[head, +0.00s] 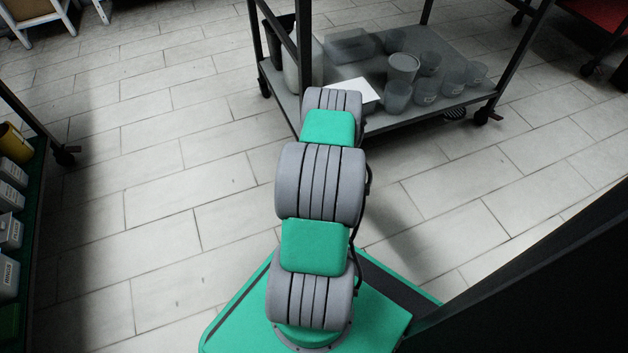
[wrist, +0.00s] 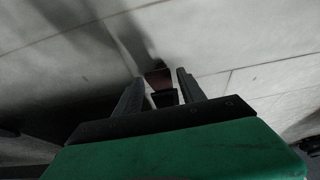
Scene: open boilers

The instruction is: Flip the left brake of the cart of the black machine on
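The dark-framed cart (head: 440,118) stands ahead, and its top and any machine on it are out of view. Its near right caster (head: 482,115) shows a small lever at its side. Its near left corner is hidden behind my arm. In the wrist view my gripper (wrist: 160,82) has its two fingers apart, low over the floor. Between and just beyond the fingers is a small dark piece with a reddish-brown top (wrist: 158,78), which may be the left brake. I cannot tell whether the fingers touch it. In the head view my gripper is hidden by my arm.
The cart's lower shelf holds several grey cups (head: 403,68), a white sheet (head: 353,92) and bins. A shelf with small containers (head: 10,185) stands at the left. A large dark panel (head: 560,290) fills the lower right. Tiled floor (head: 160,150) is clear at left.

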